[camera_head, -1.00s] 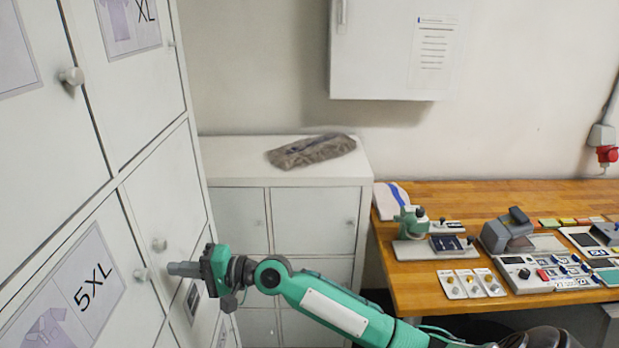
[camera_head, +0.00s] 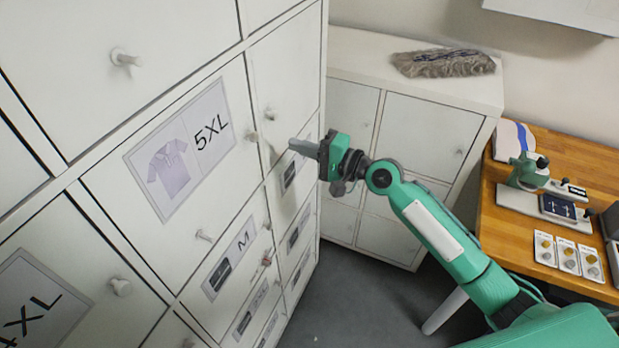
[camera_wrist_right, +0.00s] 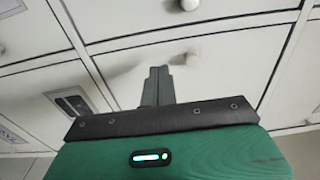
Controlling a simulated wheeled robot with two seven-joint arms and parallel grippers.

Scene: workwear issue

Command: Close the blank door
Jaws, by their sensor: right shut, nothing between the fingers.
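The blank door (camera_head: 287,72) is a plain white locker door with a round knob (camera_head: 270,114) near its lower left. It is just right of the 5XL door (camera_head: 170,170) in the head view. It looks flush with the locker front, with only thin dark seams and no clear gap. My right gripper (camera_head: 303,148) is shut and empty, in front of the lower part of the blank door, below its knob. Whether its tips touch the front cannot be told. The wrist view shows the closed fingers (camera_wrist_right: 158,86) before white door fronts. My left gripper is out of view.
The M door (camera_head: 235,258) and other small labelled doors lie below. A low white cabinet (camera_head: 425,70) with a grey furry bundle (camera_head: 443,63) stands to the right. A wooden table (camera_head: 590,160) with devices is at far right. Grey floor (camera_head: 350,300) is open between.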

